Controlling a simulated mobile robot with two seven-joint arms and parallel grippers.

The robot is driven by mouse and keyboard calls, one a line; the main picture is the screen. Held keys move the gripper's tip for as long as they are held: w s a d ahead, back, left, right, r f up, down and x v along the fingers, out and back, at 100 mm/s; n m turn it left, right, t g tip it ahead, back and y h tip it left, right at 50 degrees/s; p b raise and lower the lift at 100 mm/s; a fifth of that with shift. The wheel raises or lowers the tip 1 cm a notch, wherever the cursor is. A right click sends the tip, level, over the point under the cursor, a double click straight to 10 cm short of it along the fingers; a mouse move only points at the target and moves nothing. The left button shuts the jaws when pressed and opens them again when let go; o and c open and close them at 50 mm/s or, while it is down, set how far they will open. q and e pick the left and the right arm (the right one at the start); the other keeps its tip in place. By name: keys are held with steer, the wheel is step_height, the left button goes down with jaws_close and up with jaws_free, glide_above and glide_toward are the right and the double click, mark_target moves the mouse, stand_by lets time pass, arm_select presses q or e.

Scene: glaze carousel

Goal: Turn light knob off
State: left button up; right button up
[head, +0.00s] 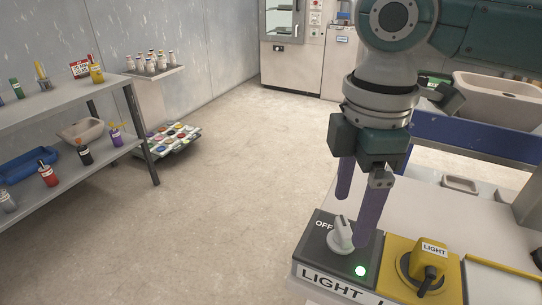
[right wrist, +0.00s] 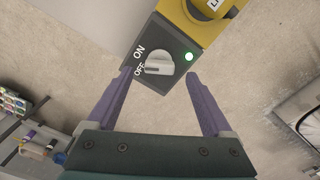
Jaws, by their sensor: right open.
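The light knob (head: 341,235) is a pale grey knob on a dark box (head: 318,251) at the table's corner, marked OFF and LIGHT. A green lamp (head: 360,271) on the box is lit. In the right wrist view the knob (right wrist: 159,64) shows with ON and OFF marks beside it, and its pointer side faces the OFF mark. My right gripper (head: 355,217) points down over the box with purple fingers apart. In the right wrist view its fingertips (right wrist: 158,73) lie on either side of the knob, with nothing between them gripped. My left gripper is not in view.
A beige basin (head: 497,100) stands behind on the right. Shelves with bottles (head: 85,151) are at left. The floor between is clear.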

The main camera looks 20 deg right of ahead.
mark_target(345, 227)
steer(key=shift+f, duration=1.6)
steer(key=shift+c, duration=0.3)
steer(key=c, duration=0.3)
jaws_close()
